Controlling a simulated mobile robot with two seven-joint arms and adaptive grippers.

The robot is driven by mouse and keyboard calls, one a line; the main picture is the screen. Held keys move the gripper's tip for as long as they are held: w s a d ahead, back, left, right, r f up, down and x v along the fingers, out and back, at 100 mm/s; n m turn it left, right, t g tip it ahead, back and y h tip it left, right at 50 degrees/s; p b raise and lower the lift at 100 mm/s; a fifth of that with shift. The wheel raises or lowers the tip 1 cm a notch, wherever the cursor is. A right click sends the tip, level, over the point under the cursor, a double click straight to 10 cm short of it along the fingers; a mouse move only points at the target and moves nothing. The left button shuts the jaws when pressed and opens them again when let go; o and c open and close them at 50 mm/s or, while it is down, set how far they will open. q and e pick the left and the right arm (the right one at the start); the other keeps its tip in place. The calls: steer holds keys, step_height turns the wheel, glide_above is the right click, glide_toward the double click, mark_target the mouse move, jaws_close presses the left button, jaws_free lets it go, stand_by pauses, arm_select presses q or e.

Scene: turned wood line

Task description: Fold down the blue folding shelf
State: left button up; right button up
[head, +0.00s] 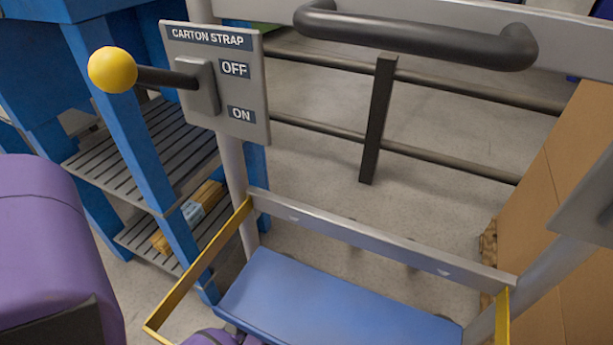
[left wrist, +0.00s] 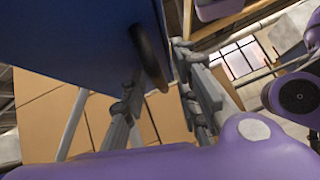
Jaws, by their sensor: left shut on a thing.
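The blue folding shelf (head: 335,300) is a flat blue panel low in front of me in the head view, below a grey rail (head: 380,240) and between yellow side bars (head: 200,268). Its near edge runs off the bottom of the picture. In the left wrist view its blue face (left wrist: 75,40) fills the upper left, with a dark grip (left wrist: 150,55) at its edge. My left gripper (left wrist: 163,70) has its grey fingers on either side of this dark grip and is shut on the shelf there. The head view hides these fingers. My right gripper is not in view.
A grey CARTON STRAP panel (head: 218,85) has a yellow-knobbed lever (head: 112,70) beside OFF. A dark handle bar (head: 415,38) crosses the top. A blue rack (head: 125,130) stands left and cardboard boxes (head: 560,190) right. Bare floor (head: 440,170) shows behind the frame.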

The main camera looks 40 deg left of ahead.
arm_select(q)
steer(key=v, duration=1.2)
steer(key=shift+n+t, duration=0.3)
steer(key=shift+t, duration=0.2)
